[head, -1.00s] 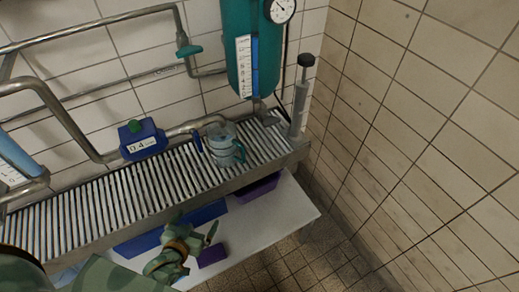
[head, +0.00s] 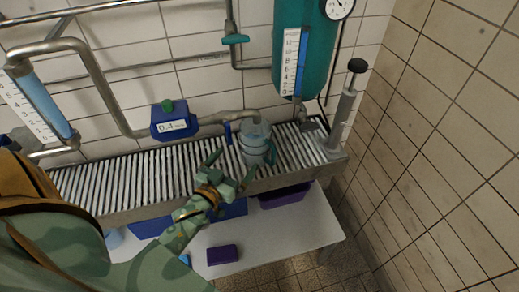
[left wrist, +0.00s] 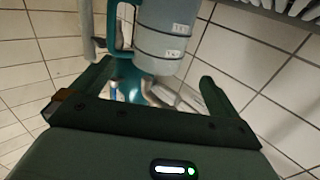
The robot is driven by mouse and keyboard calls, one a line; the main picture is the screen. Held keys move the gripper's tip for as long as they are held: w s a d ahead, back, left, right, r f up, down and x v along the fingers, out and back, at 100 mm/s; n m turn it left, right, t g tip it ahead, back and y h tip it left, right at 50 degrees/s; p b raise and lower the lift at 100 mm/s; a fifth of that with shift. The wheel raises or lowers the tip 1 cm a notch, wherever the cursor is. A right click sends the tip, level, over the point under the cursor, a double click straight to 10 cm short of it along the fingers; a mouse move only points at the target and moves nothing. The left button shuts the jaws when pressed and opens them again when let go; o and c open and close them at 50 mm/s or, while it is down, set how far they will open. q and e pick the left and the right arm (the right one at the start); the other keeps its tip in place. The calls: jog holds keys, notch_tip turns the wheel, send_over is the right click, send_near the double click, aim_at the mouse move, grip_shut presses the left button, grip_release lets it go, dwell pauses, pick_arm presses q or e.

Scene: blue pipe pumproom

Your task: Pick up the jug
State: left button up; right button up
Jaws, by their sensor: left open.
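The jug (head: 254,146) is a clear bluish vessel with a teal handle on its right side. It stands upright on the slatted metal grating under the pipe outlet. In the left wrist view the jug (left wrist: 166,32) shows at the top, with its handle to the left and small labels on its side. My left gripper (head: 234,168) is open and empty, in front of and slightly left of the jug. In the left wrist view its fingers (left wrist: 157,82) are spread, with the jug beyond them. I cannot tell whether a finger touches it. My right gripper is not in view.
A blue box marked 0.4 (head: 174,122) is on the pipe left of the jug. A teal tank (head: 303,50) and a grey hand pump (head: 342,115) stand to the right. Below the grating (head: 110,190) a white shelf (head: 270,235) holds blue and purple bins.

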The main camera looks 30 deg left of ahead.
pick_arm(q)
jog(key=b, duration=0.3)
send_near(262, 127)
jog(key=w, duration=0.5)
jog(key=shift+w+a+f, duration=0.15)
jog(key=shift+w+a, duration=0.05)
jog(key=shift+a, duration=0.05)
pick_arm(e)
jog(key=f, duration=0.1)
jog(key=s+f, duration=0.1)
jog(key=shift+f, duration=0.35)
pick_arm(q)
jog(key=c, duration=1.3)
jog(key=shift+r+p, duration=0.25)
jog(key=shift+p, duration=0.1)
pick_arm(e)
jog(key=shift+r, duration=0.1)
